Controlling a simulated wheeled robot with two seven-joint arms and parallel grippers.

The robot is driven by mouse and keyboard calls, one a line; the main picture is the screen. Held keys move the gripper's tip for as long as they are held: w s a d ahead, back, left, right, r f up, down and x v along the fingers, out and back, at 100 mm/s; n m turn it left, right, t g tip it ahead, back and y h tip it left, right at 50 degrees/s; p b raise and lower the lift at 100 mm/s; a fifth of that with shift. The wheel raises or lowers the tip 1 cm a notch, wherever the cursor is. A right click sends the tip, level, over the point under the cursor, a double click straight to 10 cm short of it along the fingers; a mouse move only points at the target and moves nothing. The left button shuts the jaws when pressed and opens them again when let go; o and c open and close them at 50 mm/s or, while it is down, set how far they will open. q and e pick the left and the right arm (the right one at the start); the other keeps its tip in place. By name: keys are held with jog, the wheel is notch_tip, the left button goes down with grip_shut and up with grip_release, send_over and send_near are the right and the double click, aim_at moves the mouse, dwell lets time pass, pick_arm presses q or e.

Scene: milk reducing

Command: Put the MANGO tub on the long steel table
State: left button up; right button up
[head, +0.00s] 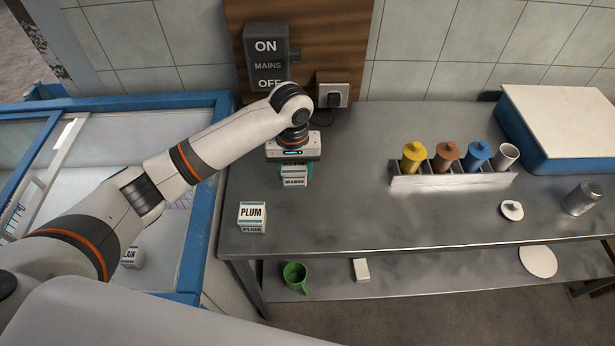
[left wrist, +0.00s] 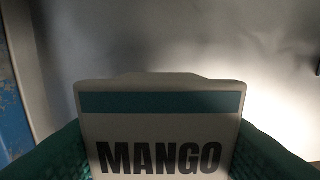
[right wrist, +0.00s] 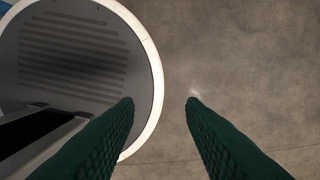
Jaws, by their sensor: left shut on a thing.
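The MANGO tub (head: 293,182) is a small white tub with a teal band and dark lettering. My left gripper (head: 294,168) is shut on it from above, at the back left part of the long steel table (head: 350,215). In the left wrist view the MANGO tub (left wrist: 160,125) sits upright between the two green fingers. I cannot tell whether its base touches the table. The PLUM tub (head: 252,216) stands on the table's front left corner. My right gripper (right wrist: 160,100) shows in the right wrist view, open and empty over the floor.
A rack (head: 450,178) with several coloured-lid containers stands at the table's back. A blue-and-white box (head: 560,125) and a metal can (head: 582,198) are on the right. A green mug (head: 295,277) is on the lower shelf. A blue-framed chest (head: 195,270) is left. The table's middle is clear.

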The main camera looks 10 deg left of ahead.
aim_at(296, 195)
pick_arm(q)
notch_tip(296, 195, down, 3)
jog(key=shift+w+r, duration=0.1)
jog(key=shift+w, duration=0.05)
jog(key=shift+f, duration=0.4)
notch_tip(296, 195, down, 3)
jog(key=shift+f+p, duration=0.1)
jog(key=shift+p, duration=0.25)
jog(key=shift+f, duration=0.2)
pick_arm(e)
jog(key=shift+w+r, duration=0.5)
jog(key=shift+w, duration=0.3)
pick_arm(q)
jog(key=shift+f, duration=0.1)
jog(key=o, duration=1)
pick_arm(e)
jog(key=shift+s+a, duration=0.1)
pick_arm(q)
notch_tip(296, 195, up, 12)
jog(key=shift+r+b, duration=0.15)
jog(key=shift+b, duration=0.4)
pick_arm(e)
jog(key=shift+f, duration=0.55)
